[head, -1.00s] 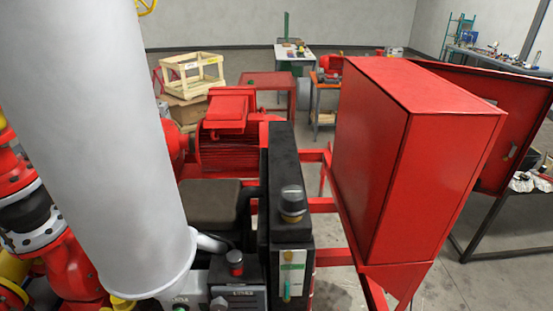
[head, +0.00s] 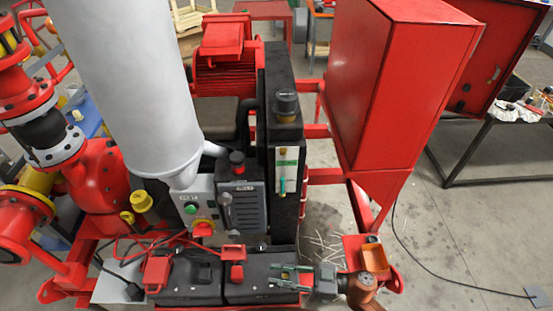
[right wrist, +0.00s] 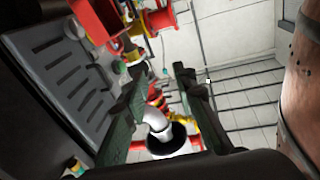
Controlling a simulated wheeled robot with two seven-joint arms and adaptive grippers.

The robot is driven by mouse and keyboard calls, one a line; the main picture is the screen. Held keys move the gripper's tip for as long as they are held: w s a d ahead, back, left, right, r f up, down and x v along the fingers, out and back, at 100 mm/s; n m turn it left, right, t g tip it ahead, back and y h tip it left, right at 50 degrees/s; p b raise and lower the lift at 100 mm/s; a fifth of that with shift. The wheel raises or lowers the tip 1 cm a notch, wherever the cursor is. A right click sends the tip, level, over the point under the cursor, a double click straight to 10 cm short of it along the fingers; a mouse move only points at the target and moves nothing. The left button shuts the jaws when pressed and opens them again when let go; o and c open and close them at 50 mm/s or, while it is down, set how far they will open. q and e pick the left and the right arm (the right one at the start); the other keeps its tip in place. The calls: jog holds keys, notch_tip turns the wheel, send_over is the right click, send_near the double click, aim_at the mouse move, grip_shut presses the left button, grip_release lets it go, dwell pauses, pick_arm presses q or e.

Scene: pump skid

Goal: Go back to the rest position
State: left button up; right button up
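My right gripper (head: 290,275) is low in the head view, pointing left over the two black batteries at the front of the skid. Its orange-brown wrist shows to its right. In the right wrist view its two dark green fingers (right wrist: 159,72) stand apart with nothing between them. Behind the gap there are a white bent pipe and red and yellow parts, all farther off. Whether the gripper touches the battery under it I cannot tell. My left gripper is not in view.
A control box (head: 198,205) with a green button and a red-yellow switch stands behind the batteries (head: 190,277). Left of it are a grey cylinder (head: 130,90) and red pipework (head: 100,175). A tall red cabinet (head: 400,85) stands right. Open floor (head: 450,230) lies right, with a cable.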

jog(key=w+d+r+m+t+h, duration=0.4)
jog(key=w+d+m+t+h, duration=0.5)
jog(key=w+d+t, duration=0.45)
jog(key=s+d+f+m+g+h, duration=0.1)
jog(key=d+f+m+h, duration=0.3)
jog(key=d, duration=0.4)
jog(key=s+d+f+m+g+h, duration=0.2)
jog(key=d+f+h, duration=0.35)
jog(key=d, duration=0.25)
jog(key=s+d+f+g, duration=0.3)
jog(key=s+f+g, duration=0.2)
jog(key=s, duration=0.6)
jog(key=s+d+f+g, duration=0.2)
jog(key=s+f+g, duration=0.3)
jog(key=s, duration=0.7)
notch_tip(320, 180, down, 32)
jog(key=s+a, duration=0.1)
jog(key=s, duration=0.1)
jog(key=s+f+n+g+b, duration=0.1)
jog(key=s+f+g, duration=0.1)
jog(key=s+f, duration=1.4)
jog(key=shift+s+f, duration=0.35)
jog(key=shift+s, duration=0.9)
